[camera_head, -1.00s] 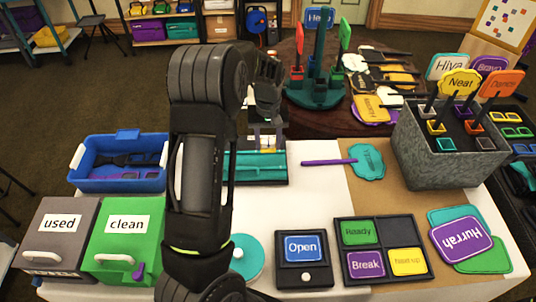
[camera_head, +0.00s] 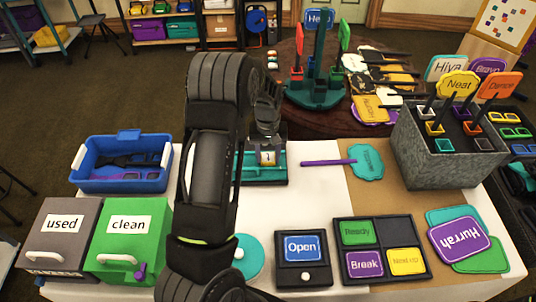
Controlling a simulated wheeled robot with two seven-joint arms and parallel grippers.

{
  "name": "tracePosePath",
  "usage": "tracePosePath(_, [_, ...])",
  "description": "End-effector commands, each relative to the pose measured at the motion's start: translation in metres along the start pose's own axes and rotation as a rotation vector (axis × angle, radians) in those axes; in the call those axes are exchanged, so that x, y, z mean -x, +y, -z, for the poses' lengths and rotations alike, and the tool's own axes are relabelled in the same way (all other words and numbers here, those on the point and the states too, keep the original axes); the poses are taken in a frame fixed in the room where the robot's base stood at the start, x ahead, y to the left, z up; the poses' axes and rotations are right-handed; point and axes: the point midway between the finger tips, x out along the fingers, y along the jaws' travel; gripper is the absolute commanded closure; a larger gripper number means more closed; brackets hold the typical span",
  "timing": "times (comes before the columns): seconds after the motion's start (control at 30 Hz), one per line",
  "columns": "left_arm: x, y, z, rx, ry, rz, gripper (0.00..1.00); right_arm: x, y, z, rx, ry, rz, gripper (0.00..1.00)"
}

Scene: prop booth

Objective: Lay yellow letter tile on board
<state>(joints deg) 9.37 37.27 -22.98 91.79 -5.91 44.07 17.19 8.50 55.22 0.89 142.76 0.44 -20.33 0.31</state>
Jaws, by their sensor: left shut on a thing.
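My left gripper (camera_head: 267,141) points down over the teal board (camera_head: 265,176), behind the middle of the white table. It is shut on a small letter tile (camera_head: 267,158), which shows a pale face with a dark mark and a little yellow. The tile is upright at the board; I cannot tell whether it touches it. My left arm hides the left part of the board. My right gripper is not in view.
A blue bin (camera_head: 120,183) stands left of the arm, behind grey "used" (camera_head: 60,240) and green "clean" (camera_head: 128,240) boxes. A teal sign with a purple handle (camera_head: 366,162) lies right of the board. A grey sign holder (camera_head: 450,165) stands farther right.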

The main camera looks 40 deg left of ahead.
Motion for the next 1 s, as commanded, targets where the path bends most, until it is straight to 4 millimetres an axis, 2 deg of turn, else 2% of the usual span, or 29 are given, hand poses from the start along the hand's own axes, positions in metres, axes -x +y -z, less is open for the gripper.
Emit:
tracePosePath(0.17, [-0.004, 0.0, 0.0, -0.001, 0.0, 0.0, 0.96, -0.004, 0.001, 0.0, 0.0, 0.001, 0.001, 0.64])
tracePosePath(0.2, [-0.004, 0.0, 0.0, -0.001, 0.0, 0.0, 0.57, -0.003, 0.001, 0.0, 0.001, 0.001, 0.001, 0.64])
tracePosePath(0.47, [-0.003, 0.0, 0.0, -0.001, 0.0, 0.0, 0.36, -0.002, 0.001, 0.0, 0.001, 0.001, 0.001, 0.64])
tracePosePath(0.77, [-0.001, 0.0, 0.0, -0.001, 0.0, 0.0, 0.36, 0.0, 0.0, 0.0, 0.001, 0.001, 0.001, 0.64])
tracePosePath(0.87, [0.004, 0.001, 0.001, -0.001, 0.002, -0.001, 0.36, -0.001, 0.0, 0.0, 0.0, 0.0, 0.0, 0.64])
tracePosePath(1.0, [0.022, 0.001, 0.001, -0.002, 0.005, -0.002, 0.36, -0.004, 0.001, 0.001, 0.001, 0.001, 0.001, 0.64])
